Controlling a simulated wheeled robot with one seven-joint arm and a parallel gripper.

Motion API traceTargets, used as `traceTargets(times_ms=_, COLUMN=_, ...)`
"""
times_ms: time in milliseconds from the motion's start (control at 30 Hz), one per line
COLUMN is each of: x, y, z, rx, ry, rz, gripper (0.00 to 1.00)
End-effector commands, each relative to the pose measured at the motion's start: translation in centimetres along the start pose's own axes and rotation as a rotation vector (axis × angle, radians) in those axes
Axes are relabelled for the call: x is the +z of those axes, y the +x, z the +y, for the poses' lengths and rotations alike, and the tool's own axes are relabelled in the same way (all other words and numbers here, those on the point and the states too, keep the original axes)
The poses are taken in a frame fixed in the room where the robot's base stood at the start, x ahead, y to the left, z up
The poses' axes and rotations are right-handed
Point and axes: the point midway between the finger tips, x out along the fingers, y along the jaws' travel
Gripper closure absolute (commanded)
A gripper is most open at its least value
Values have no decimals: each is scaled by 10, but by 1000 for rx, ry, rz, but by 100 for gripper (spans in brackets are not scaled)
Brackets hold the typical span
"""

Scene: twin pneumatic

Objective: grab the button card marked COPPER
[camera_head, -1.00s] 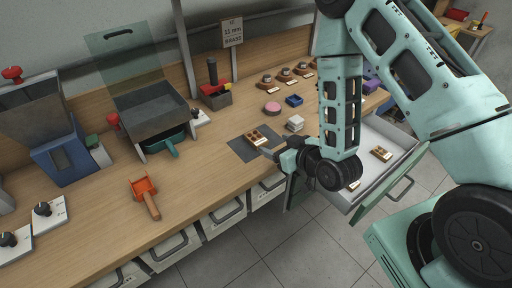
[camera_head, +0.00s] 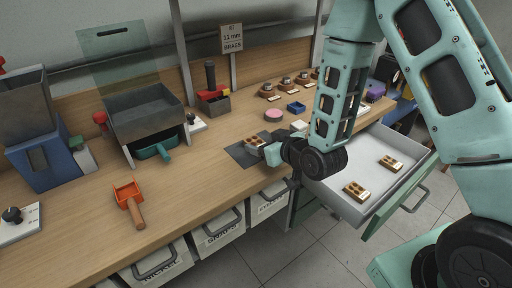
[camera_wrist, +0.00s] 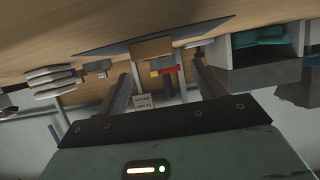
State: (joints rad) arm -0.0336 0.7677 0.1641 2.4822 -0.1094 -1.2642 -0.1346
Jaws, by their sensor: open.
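A button card (camera_head: 254,143) with brass-coloured buttons is on the dark mat (camera_head: 236,153) at the bench's front edge. Two similar cards lie in the open drawer, one farther back (camera_head: 390,163) and one nearer (camera_head: 356,190). No COPPER marking is readable on any card. My gripper (camera_head: 263,151) is low over the front edge, right beside the mat card and partly covering it. In the wrist view my open gripper (camera_wrist: 161,72) has its two fingers apart, with a tan block (camera_wrist: 152,48), seemingly the mat card, just beyond the gap. Contact cannot be told.
The open drawer (camera_head: 336,197) juts out right of my gripper. A white stack (camera_head: 299,126), pink disc (camera_head: 273,115) and blue tray (camera_head: 296,107) stand behind the mat. An orange scoop (camera_head: 130,198) lies left. Bench between scoop and mat is clear.

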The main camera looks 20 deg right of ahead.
Motion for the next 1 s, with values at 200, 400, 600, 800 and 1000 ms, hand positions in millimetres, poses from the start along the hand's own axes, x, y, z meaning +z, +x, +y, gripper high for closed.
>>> traceTargets(times_ms=200, x=2, y=22, z=2, rx=-1, ry=1, rz=-2, gripper=31)
traceTargets(times_ms=400, x=4, y=48, z=3, rx=-1, ry=0, rz=0, gripper=31)
traceTargets(times_ms=600, x=5, y=54, z=3, rx=-1, ry=0, rz=-1, gripper=31)
traceTargets(times_ms=800, x=5, y=53, z=3, rx=-1, ry=0, rz=-1, gripper=56)
traceTargets(times_ms=1000, x=5, y=53, z=3, rx=-1, ry=0, rz=0, gripper=83)
